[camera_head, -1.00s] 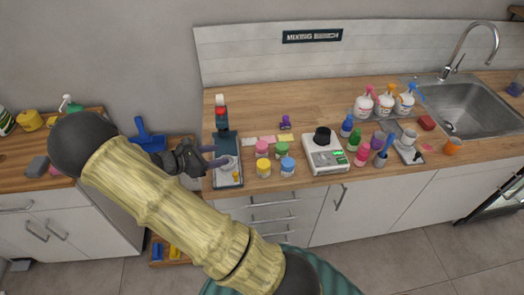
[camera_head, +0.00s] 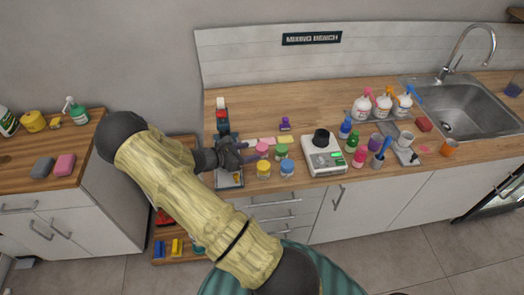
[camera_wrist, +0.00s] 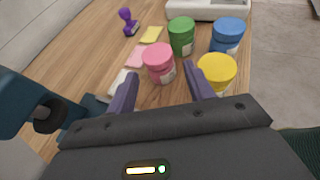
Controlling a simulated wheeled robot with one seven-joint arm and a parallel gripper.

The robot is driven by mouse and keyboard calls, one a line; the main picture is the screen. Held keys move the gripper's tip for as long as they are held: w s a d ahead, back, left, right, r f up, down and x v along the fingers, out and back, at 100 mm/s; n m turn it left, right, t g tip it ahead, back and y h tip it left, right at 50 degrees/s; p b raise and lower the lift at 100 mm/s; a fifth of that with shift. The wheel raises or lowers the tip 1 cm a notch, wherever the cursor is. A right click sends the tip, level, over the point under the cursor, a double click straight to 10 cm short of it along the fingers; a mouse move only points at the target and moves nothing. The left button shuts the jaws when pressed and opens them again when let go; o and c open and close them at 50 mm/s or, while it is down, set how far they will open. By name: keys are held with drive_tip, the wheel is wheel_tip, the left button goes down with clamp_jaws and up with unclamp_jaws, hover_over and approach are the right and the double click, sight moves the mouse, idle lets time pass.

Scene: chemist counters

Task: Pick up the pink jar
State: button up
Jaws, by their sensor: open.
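The pink jar (camera_head: 262,149) stands upright on the wooden counter at the back left of a small group of jars. In the wrist view the pink jar (camera_wrist: 159,63) sits just beyond and between my fingertips, with a pale label on its side. My gripper (camera_head: 243,153) is open and empty, just left of the pink jar. In the wrist view my gripper (camera_wrist: 161,78) shows its two purple fingers spread apart. A green jar (camera_wrist: 182,36), a blue jar (camera_wrist: 228,37) and a yellow jar (camera_wrist: 217,72) stand close by; the yellow one is near my right finger.
A white scale (camera_head: 323,157) stands right of the jars. A purple stamp (camera_head: 285,123) and sticky notes (camera_head: 285,139) lie behind the jars. Bare counter (camera_head: 260,107) lies farther back.

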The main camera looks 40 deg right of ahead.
sight(260, 147)
drive_tip(key=shift+d+p, duration=0.35)
drive_tip(key=shift+d, duration=0.1)
drive_tip(key=x, duration=0.1)
drive_tip(key=p+x, duration=0.1)
drive_tip(key=x, duration=0.1)
drive_tip(key=shift+d+r+p, duration=0.2)
drive_tip(key=shift+d+p, duration=0.2)
drive_tip(key=shift+w+d+f, duration=0.1)
drive_tip(key=shift+d+f, duration=0.15)
drive_tip(key=shift+d, duration=0.1)
drive_tip(key=c, duration=0.8)
